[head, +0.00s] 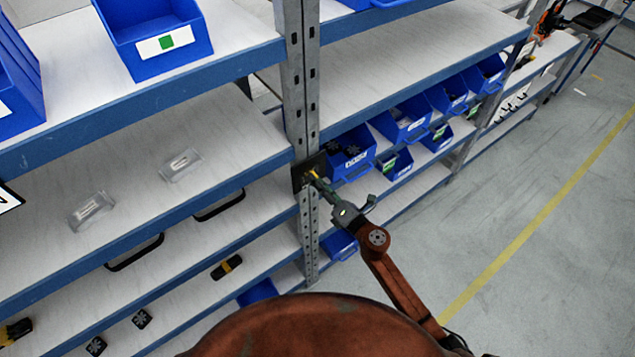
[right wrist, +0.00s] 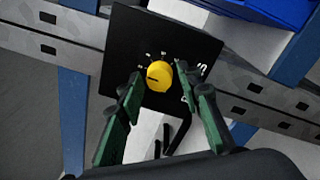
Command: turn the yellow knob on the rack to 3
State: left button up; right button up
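The yellow knob (right wrist: 159,75) sits on a black plate (right wrist: 128,32) fixed to the rack's metal upright. It shows a dark pointer line, and small white marks stand around it, too small to read. In the head view the knob (head: 313,174) is a small yellow spot on the dark plate (head: 300,180). My right gripper (right wrist: 163,85) has its two green fingers apart, one on each side of the knob. The fingers look clear of it, though the exact gap is hard to tell. My left gripper is in neither view.
The metal upright (head: 300,70) stands between two shelf bays. Blue bins (head: 349,152) fill the shelf just right of the plate. A shelf with two clear holders (head: 181,165) lies to the left. Open floor (head: 520,200) is at the right.

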jog(key=shift+o, duration=0.9)
jog(key=v, duration=1.2)
